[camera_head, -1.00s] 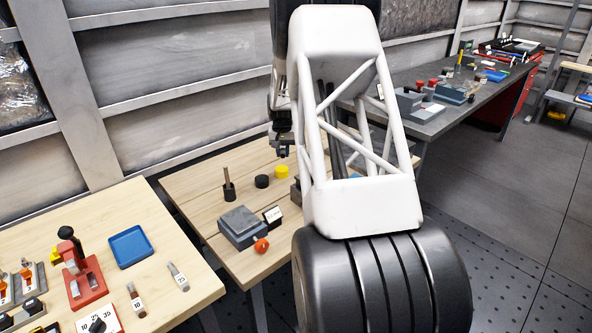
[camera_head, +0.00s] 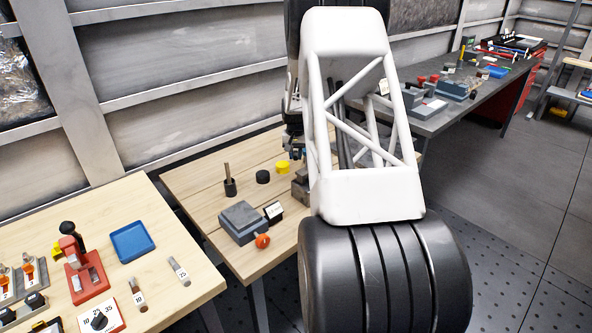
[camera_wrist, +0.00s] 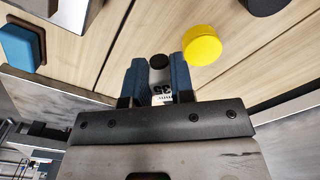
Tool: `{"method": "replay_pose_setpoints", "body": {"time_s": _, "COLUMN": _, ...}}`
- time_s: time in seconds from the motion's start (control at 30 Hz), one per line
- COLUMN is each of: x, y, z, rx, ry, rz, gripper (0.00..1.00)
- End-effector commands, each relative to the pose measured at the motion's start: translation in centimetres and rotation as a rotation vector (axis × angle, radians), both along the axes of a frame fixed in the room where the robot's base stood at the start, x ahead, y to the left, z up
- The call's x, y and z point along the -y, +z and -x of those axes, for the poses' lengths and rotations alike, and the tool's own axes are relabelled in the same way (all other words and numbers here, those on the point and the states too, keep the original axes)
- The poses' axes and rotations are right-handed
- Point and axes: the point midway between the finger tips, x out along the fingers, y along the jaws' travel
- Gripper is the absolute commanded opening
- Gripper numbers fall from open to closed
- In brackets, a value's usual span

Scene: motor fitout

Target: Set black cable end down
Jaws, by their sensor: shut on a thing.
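My gripper (camera_wrist: 159,70) is shut on the black cable end (camera_wrist: 159,62), which shows between its two blue fingers in the wrist view. The piece has a round black end and a white label that seems to read 35. In the head view my gripper (camera_head: 295,148) is beyond the yellow cap, over the back of the middle wooden table (camera_head: 200,178), partly hidden by my arm. The held piece is not clear there, and I cannot tell whether it touches the table.
A yellow cap (camera_wrist: 202,45) lies close to the right finger in the wrist view. A black round piece (camera_head: 263,177), a holder with an upright rod (camera_head: 230,187) and a grey box (camera_head: 241,222) stand on the table. Bare wood lies at its left.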

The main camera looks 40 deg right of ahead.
Motion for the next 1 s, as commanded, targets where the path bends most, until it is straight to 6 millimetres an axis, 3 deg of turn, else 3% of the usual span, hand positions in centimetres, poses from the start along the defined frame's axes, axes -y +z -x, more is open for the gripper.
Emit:
{"method": "replay_pose_setpoints", "body": {"time_s": 0.23, "x": 0.0, "y": -2.6, "z": 0.0, "rx": 0.0, "ry": 0.0, "rz": 0.0, "gripper": 0.0}}
{"method": "replay_pose_setpoints", "body": {"time_s": 0.67, "x": 0.0, "y": -3.1, "z": 0.0, "rx": 0.0, "ry": 0.0, "rz": 0.0, "gripper": 0.0}}
{"method": "replay_pose_setpoints", "body": {"time_s": 1.0, "x": 0.0, "y": -6.7, "z": 0.0, "rx": -0.001, "ry": 0.0, "rz": -0.001, "gripper": 0.0}}
